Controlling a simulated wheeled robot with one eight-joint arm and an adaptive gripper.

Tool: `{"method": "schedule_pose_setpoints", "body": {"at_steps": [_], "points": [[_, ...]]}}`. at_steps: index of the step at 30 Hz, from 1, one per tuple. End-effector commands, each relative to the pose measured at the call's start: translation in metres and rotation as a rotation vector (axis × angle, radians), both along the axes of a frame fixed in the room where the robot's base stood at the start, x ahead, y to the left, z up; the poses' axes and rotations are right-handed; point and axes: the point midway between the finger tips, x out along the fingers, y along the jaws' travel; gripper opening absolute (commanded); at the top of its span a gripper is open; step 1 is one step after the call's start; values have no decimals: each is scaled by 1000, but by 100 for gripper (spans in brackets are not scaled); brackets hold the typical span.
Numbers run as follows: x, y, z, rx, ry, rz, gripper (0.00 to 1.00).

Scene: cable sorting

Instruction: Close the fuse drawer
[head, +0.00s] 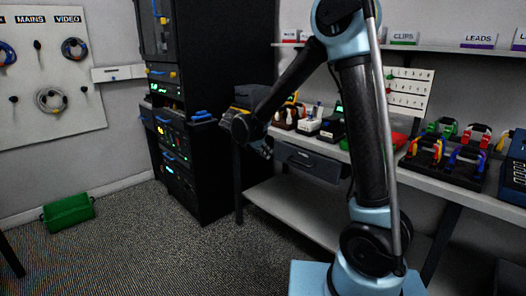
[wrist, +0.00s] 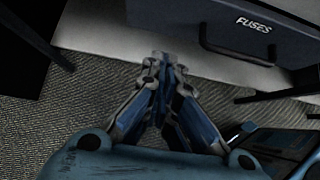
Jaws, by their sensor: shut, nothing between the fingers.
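The fuse drawer (head: 318,167) is a dark grey box front under the bench's front edge, right of my gripper in the head view. In the wrist view the drawer (wrist: 285,40) is at the top right, with white lettering "FUSES" on its face. How far it stands out is hard to tell. My gripper (head: 268,153) is just left of the drawer in the head view. In the wrist view my gripper (wrist: 162,62) has its blue-grey fingers together and empty, with the drawer ahead and to the right. I see no clear contact with the drawer.
The bench top (head: 385,160) carries chargers, connectors and coloured cable holders. A lower shelf (head: 300,213) runs beneath. A tall black equipment rack (head: 205,170) stands left of my gripper. A green bin (head: 68,211) sits on the carpet at left. The floor before the rack is clear.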

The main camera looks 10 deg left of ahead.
Motion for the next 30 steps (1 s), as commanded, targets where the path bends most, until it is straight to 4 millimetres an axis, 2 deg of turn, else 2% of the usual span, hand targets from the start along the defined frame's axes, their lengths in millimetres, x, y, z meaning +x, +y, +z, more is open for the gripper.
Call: {"method": "schedule_pose_setpoints", "body": {"at_steps": [8,12,18,30], "points": [[28,-22,-35,0,0,-3,0],[43,-35,-33,1,0,-4,0],[56,-44,-33,1,-1,-1,0],[58,-45,-33,1,0,-1,0]]}}
